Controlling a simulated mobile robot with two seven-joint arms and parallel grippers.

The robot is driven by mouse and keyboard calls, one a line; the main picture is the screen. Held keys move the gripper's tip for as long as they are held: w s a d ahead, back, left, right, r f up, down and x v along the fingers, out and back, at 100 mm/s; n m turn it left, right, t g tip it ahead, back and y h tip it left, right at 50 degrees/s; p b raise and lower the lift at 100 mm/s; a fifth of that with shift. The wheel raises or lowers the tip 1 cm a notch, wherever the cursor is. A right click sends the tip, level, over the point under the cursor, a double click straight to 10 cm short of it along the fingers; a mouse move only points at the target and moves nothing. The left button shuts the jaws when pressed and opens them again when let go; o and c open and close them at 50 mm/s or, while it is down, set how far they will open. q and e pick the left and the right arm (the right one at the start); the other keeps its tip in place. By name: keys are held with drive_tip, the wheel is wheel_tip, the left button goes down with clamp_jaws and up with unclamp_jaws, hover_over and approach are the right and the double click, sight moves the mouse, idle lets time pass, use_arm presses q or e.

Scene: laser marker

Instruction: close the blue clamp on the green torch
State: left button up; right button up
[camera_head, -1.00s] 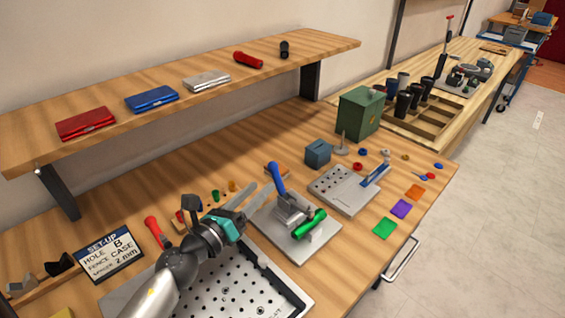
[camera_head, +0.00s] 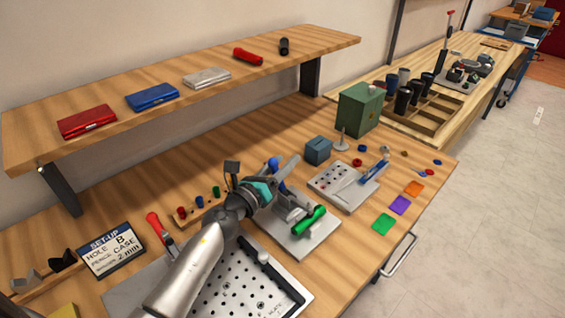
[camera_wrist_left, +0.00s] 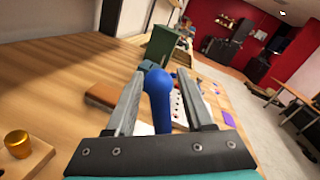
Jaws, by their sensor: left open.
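The blue clamp handle (camera_head: 274,163) stands up from the clamp on a grey metal plate (camera_head: 318,238). The green torch (camera_head: 312,219) lies across the fixture, to the right of the handle. My left gripper (camera_head: 281,174) is open at the handle. In the left wrist view the rounded blue handle (camera_wrist_left: 158,92) stands between the two open fingers (camera_wrist_left: 160,85), and I cannot tell whether either finger touches it. The arm and gripper hide the handle's lower part and some of the clamp in the head view. My right gripper is not in view.
A second plate with holes (camera_head: 338,190) and a blue-handled clamp (camera_head: 375,172) lies to the right. A perforated tray (camera_head: 235,285) lies under my left arm. A green box (camera_head: 358,110) stands behind. The shelf (camera_head: 190,105) overhangs the back of the bench.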

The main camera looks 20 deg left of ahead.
use_arm(q)
clamp_jaws()
idle(0.3)
idle(1.1)
